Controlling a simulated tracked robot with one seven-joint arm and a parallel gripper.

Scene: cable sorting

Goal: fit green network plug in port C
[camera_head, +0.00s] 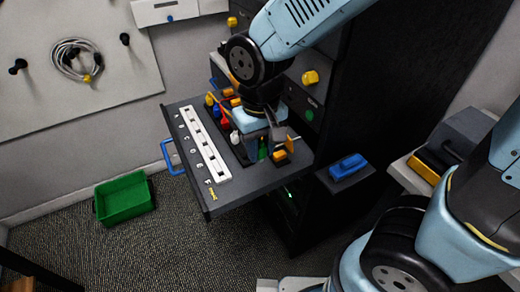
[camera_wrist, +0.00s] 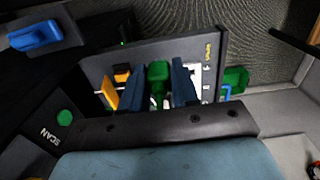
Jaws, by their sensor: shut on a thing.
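The green network plug (camera_wrist: 157,80) sits between the two blue-grey fingers of my gripper (camera_wrist: 158,70) in the wrist view, and the fingers are shut on it. In the head view my gripper (camera_head: 262,150) is low over the right part of the drawer, and only a sliver of the green plug shows below it. I cannot tell whether the plug touches the drawer. The white port strip (camera_head: 203,143) lies to the left of my gripper, with a row of dark openings. Letters run along its left side, too small to read surely, so port C is not clearly picked out.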

